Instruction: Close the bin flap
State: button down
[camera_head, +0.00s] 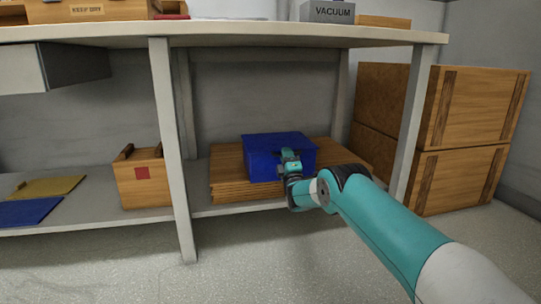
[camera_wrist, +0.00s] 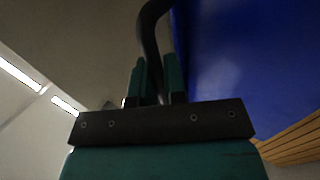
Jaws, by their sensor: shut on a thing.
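The blue bin (camera_head: 261,166) sits on a stack of wooden boards on the lower shelf. Its top looks covered by a blue surface; I cannot tell which panel is the flap or how far it is open. My gripper (camera_head: 290,157) is at the bin's front face, right of its middle. In the wrist view, my gripper (camera_wrist: 155,82) is shut on a dark curved bar (camera_wrist: 151,32), which looks like a handle. A blue face of the bin fills the right side there. My gripper and wrist hide part of the bin's front.
The wooden boards (camera_head: 228,178) lie under the bin. A bench leg (camera_head: 174,150) stands to the left and another (camera_head: 415,125) to the right. The bench top (camera_head: 250,34) is above. A wooden box (camera_head: 145,186) is left of the near leg; large crates (camera_head: 465,175) stand at right.

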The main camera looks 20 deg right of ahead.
jog(key=shift+a+f, duration=0.1)
jog(key=shift+f, duration=0.05)
jog(key=c, duration=1.5)
grip_release()
jog(key=shift+f, duration=0.1)
jog(key=shift+o, duration=0.2)
jog(key=p+v, duration=1.3)
jog(key=v, duration=0.4)
jog(key=shift+f, duration=0.15)
